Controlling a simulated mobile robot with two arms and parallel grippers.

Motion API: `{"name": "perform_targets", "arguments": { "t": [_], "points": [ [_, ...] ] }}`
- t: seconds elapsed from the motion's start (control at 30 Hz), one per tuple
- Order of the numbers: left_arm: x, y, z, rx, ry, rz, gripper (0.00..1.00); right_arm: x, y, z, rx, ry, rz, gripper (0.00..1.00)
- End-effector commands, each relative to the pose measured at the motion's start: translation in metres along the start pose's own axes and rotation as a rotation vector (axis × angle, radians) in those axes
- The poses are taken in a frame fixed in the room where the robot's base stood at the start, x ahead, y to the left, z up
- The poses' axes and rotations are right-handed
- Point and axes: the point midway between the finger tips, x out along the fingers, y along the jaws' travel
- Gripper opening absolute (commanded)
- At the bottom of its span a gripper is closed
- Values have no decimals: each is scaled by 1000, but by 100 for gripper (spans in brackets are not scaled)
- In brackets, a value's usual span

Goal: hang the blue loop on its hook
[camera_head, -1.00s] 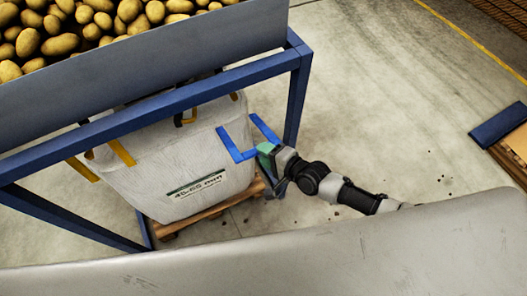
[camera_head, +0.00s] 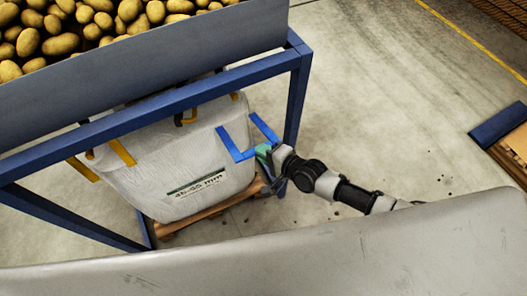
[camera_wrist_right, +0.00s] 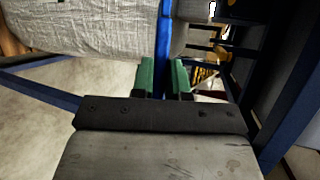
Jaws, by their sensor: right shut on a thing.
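The blue loop (camera_head: 229,144) is a flat strap at the right corner of the white bulk bag (camera_head: 170,165). My right gripper (camera_head: 264,152) is at the loop's outer end, beside the bag. In the right wrist view, its green fingers (camera_wrist_right: 164,80) are shut on the blue strap (camera_wrist_right: 163,45), which runs up from between them. A small dark piece by a yellow loop (camera_head: 187,118) may be a hook, but I cannot be sure. I cannot make out the blue loop's own hook. My left gripper is not in view.
A blue steel frame (camera_head: 297,95) stands around the bag, with one post close to my gripper. A grey bin wall (camera_head: 130,85) holds potatoes (camera_head: 100,20) above. Yellow loops (camera_head: 121,152) hang at the bag's other corners. A wooden pallet (camera_head: 205,216) lies below. Floor at right is mostly clear.

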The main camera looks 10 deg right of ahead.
Motion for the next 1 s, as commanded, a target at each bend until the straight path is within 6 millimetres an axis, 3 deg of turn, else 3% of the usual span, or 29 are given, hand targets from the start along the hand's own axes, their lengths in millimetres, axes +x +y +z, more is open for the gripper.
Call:
{"name": "perform_targets", "arguments": {
  "t": [0.4, 0.7, 1.0],
  "points": [
    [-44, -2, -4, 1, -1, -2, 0, 2, -46, -1, 47, 1, 110, 0],
    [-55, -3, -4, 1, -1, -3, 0, 17, -89, -7, 44, 2, 100, 0],
    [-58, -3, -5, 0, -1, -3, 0, 30, -114, -13, 43, 2, 101, 0]
  ]
}}
